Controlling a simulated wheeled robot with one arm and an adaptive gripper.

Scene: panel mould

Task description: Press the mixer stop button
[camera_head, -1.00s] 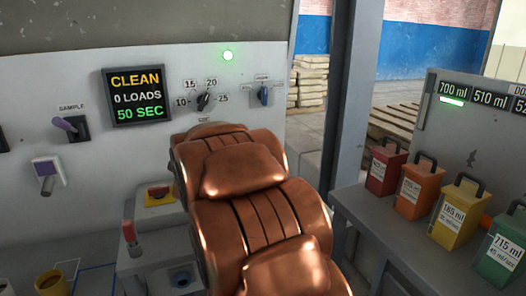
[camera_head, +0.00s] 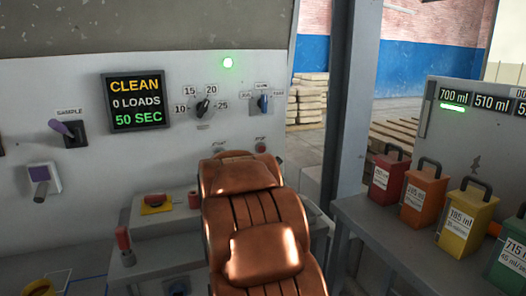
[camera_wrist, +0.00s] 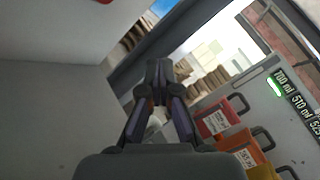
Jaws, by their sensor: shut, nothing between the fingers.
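The label is too small to read for certain. A second label left of it shows just above the arm, and whatever is under it is hidden. A red part lies at the top edge of the wrist view, but I cannot tell which control it is. My gripper (camera_wrist: 159,72) is shut and empty in the wrist view, its fingertips together. The arm hides it in the head view.
A red knob on a yellow base (camera_head: 156,202) and a red-handled lever (camera_head: 124,244) stand below. Coloured canisters (camera_head: 424,195) line the right bench beside a dark post (camera_head: 350,100).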

